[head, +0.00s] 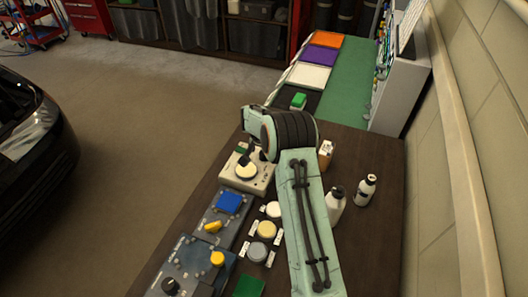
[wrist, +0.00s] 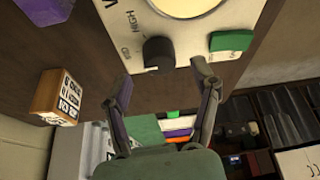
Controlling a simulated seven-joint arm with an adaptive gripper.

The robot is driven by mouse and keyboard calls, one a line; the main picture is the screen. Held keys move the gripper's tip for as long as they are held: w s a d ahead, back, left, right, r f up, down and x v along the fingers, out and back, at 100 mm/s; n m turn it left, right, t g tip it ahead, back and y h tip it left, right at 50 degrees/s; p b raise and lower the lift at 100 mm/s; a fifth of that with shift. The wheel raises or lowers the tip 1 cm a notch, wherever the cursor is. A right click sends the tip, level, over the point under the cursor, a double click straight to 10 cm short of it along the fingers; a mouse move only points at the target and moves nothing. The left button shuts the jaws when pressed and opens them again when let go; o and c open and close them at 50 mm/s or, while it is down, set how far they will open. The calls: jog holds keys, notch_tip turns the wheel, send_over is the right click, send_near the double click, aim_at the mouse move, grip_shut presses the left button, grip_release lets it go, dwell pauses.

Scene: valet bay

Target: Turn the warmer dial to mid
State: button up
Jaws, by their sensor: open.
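The warmer (head: 262,183) is a cream box with a pale round plate (head: 246,171) on top, standing on the dark bench. In the wrist view its black dial (wrist: 158,52) sits near the panel edge, with MID and HIGH printed to its left. A pale mark shows at the dial's lower edge; which setting it points to is unclear. My gripper (wrist: 162,72) is open, its two fingers apart on either side below the dial, seemingly not touching it. In the head view my gripper (head: 248,156) is over the warmer's far side and the dial is hidden.
A green block or switch (wrist: 230,41) is on the warmer, close to the right finger. A small printed box (wrist: 58,97) stands to the left.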

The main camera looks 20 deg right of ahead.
jog(key=v, duration=0.9)
jog(key=shift+a+r, duration=0.15)
jog(key=shift+r, duration=0.2)
jog(key=shift+s, duration=0.1)
jog(key=s+a+r+n+t, duration=0.1)
jog(key=a+r+t, duration=0.25)
jog(key=r, duration=0.95)
jog(key=s+a+r+n, duration=0.2)
jog(key=s+a+r, duration=0.3)
jog(key=s, duration=0.4)
jog(key=s+a+f+n+g+y, duration=0.1)
jog(key=s+f+n+g, duration=0.1)
jog(key=s, duration=0.7)
jog(key=s+a+f+n+g+y, duration=0.1)
jog(key=s+a+f+n+g, duration=0.1)
jog(key=s, duration=0.7)
jog(key=s+a+f+n+g+y, duration=0.1)
jog(key=s+a+f+g, duration=0.1)
jog(key=s+f, duration=0.3)
jog(key=s+g, duration=0.1)
jog(key=s, duration=0.3)
jog(key=shift+a+f+n, duration=0.25)
jog(key=shift+n, duration=0.15)
